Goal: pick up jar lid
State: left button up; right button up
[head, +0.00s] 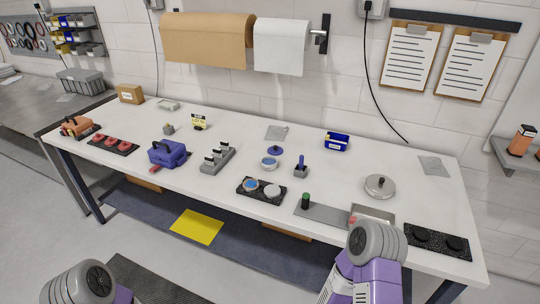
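A small dark blue round lid-like disc (275,150), with what looks like a knob on top, lies on the white table (330,170) near its middle. Just in front of it stands a low round white container with blue inside (269,163); the two appear apart. A larger silver round lid with a knob (379,187) lies farther right on the table. I cannot tell for certain which is the jar lid. Neither of my grippers is in view; only parts of my arms show along the bottom edge, well in front of these things.
A black tray (241,189) with round pieces, a small grey holder (301,172) with a blue handle, a blue bin (336,142), a grey plate with a dark green knob (323,213) and a black two-ring plate (437,242) stand around. Free tabletop lies between the holder and silver lid.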

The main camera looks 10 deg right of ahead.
aim_at(274, 150)
jog(key=u, duration=1.5)
jog(key=i, duration=1.4)
jog(key=z, duration=1.1)
